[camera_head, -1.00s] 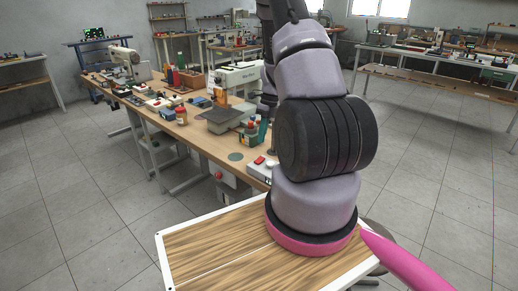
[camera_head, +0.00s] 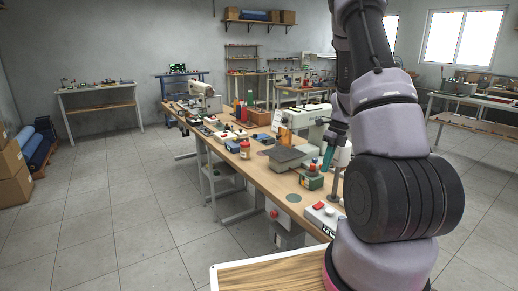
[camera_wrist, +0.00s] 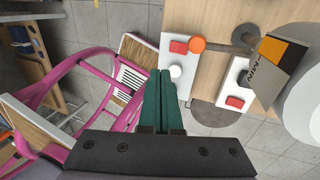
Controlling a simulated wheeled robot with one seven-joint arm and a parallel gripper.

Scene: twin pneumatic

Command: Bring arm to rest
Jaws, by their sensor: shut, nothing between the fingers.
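My arm rises on the right of the head view, its grey and black links folded upward from a pink-ringed base. My gripper (camera_wrist: 160,74) shows in the wrist view with its two teal fingers together and nothing between them. In the head view the teal fingers (camera_head: 326,162) show beside the arm, pointing down over the near end of the workbench (camera_head: 262,178). Part of the wrist is hidden behind the arm.
A white box with a red button (camera_head: 320,212) stands near the bench's near end. Cardboard boxes (camera_head: 12,175) are at far left. The floor left of the bench is clear.

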